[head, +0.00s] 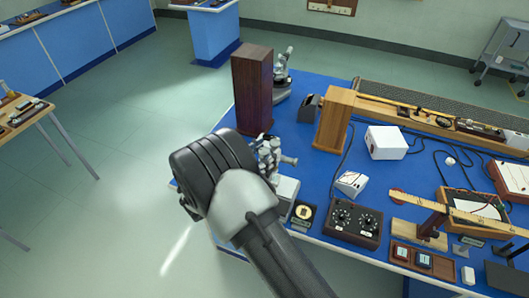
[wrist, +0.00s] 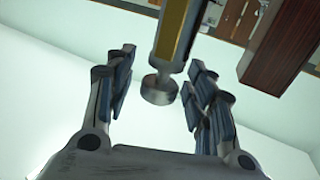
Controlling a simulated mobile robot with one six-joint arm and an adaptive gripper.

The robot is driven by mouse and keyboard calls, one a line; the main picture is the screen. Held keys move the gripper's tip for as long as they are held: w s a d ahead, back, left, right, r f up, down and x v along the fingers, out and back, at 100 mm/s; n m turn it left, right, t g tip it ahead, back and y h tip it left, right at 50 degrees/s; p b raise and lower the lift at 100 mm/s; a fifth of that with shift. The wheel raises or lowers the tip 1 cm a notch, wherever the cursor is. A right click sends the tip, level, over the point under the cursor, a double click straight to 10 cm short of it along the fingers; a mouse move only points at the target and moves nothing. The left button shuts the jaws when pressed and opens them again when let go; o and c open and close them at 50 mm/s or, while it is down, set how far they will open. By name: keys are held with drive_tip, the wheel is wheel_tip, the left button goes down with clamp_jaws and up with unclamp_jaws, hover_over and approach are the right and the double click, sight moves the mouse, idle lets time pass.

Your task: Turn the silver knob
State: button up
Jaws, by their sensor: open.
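The silver knob (wrist: 158,88) shows in the wrist view as a short round metal cylinder at the lower end of a grey and brass-coloured part (wrist: 176,35). My gripper (wrist: 161,68) is open, with one finger to the left of the knob and one to the right. In this view the knob appears between the fingers, with a gap on each side; its depth relative to the fingertips is hard to tell. In the head view my arm covers much of the area around a grey metal instrument (head: 287,160) at the bench's near left edge, and I cannot make out the knob there.
A tall dark wooden block (head: 252,90) stands just behind the instrument; a reddish-brown block (wrist: 280,42) shows at upper right in the wrist view. A black two-dial box (head: 353,223) and a small white meter (head: 351,183) sit to the right on the blue bench (head: 315,185). Open floor lies left.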

drive_tip(key=c, duration=1.1)
drive_tip(key=shift+r+n+t+y, duration=0.1)
drive_tip(key=shift+n+t+y, duration=0.2)
